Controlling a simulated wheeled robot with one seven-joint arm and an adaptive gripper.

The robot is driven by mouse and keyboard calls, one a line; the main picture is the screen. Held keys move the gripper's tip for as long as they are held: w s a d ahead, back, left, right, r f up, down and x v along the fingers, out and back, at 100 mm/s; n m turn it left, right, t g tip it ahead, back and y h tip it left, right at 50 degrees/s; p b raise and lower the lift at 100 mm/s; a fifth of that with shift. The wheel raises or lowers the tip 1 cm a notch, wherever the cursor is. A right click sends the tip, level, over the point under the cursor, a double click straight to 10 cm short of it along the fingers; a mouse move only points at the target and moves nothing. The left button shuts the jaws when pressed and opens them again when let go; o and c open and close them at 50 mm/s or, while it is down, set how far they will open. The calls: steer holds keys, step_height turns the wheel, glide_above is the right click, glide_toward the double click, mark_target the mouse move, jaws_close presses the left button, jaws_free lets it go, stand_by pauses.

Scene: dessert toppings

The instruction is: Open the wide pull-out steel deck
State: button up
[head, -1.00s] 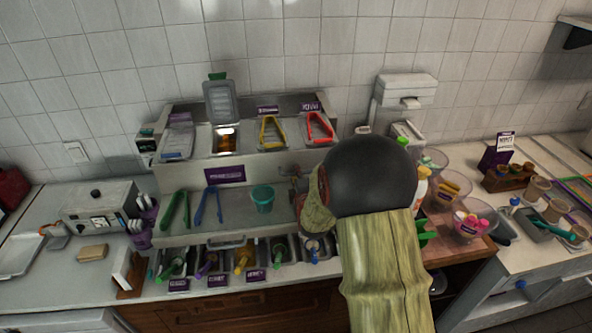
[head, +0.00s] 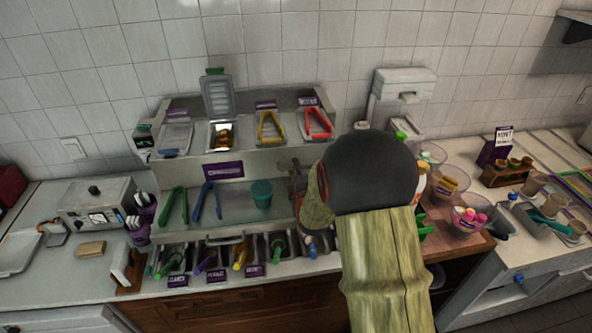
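The wide steel deck (head: 228,209) is a flat grey surface in the middle of the topping station. Green tongs (head: 173,205), blue tongs (head: 207,201) and a teal cup (head: 261,194) stand or lie on it. A bar handle (head: 225,239) shows at its front edge, just behind the row of topping wells. My gripper (head: 296,180) is over the right end of the deck, to the right of the teal cup and apart from the handle. My arm covers its right side, and its fingers are too small and hidden to read.
Topping wells (head: 240,258) with coloured utensils line the front. Clear bowls (head: 470,215) crowd the right side. A steel box (head: 95,203) stands at left.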

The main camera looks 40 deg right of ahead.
steer(key=v, duration=1.2)
steer(key=shift+f, duration=0.1)
steer(key=s+a+r+m+g+y+b, duration=0.1)
steer(key=a+m+g+y+b, duration=0.15)
steer(key=a, duration=0.55)
steer(key=s+a+m+g+y+b, duration=0.1)
steer(key=a+m+y+b, duration=0.25)
steer(key=a, duration=0.55)
steer(key=s+a+m+g+y+b, duration=0.1)
steer(key=s+a+m+g, duration=0.1)
steer(key=s+a, duration=0.3)
steer(key=s+a+m+g+y+b, duration=0.1)
steer(key=s+a, duration=0.4)
steer(key=s, duration=0.5)
steer(key=m+g+b, duration=0.1)
steer(key=m, duration=0.1)
steer(key=shift+s+a+r+m, duration=0.15)
steer(key=shift+s+r+m, duration=0.05)
steer(key=shift+s+m, duration=0.15)
